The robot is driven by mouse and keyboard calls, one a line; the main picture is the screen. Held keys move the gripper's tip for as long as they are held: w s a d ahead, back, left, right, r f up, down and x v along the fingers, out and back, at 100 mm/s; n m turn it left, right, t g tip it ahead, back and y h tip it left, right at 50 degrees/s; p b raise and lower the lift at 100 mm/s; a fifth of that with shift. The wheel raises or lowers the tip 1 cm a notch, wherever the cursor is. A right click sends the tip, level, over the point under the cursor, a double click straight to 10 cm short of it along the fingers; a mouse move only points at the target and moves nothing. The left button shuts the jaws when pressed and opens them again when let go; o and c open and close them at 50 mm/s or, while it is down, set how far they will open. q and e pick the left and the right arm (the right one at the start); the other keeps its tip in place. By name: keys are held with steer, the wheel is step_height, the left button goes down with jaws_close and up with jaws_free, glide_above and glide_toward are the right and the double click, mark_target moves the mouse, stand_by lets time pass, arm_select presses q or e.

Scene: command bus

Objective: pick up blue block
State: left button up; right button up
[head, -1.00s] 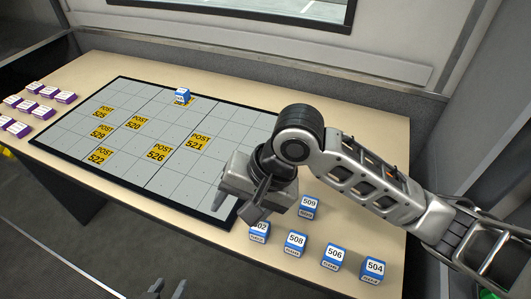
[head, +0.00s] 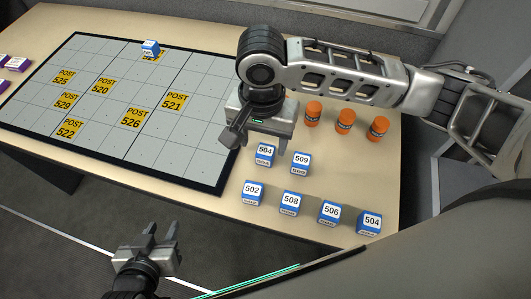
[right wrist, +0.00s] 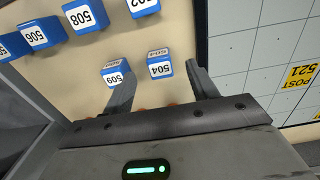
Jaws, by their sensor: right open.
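Several blue blocks with white numbered tops stand on the table's right part. In the head view these are 504 (head: 265,154), 509 (head: 300,163), 502 (head: 252,194), 508 (head: 291,203), 506 (head: 330,213) and another 504 (head: 370,222). My right gripper (head: 258,138) is open and empty above and just behind the back 504 and 509. In the right wrist view, block 504 (right wrist: 159,64) lies between and beyond the fingers (right wrist: 160,82); the left finger partly covers 509 (right wrist: 113,73). My left gripper (head: 161,231) is open and empty off the table's front edge.
A dark-edged grey grid board (head: 165,150) with yellow POST labels fills the middle. One blue block (head: 150,48) stands on its far side. Orange cylinders (head: 345,121) stand behind the blue blocks. Purple blocks (head: 17,63) are at far left.

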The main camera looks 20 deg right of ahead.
mark_target(264, 156)
steer(key=f, duration=0.5)
steer(key=shift+s+f, duration=0.25)
steer(key=shift+f, duration=0.05)
steer(key=shift+c, duration=0.4)
steer(key=c, duration=1)
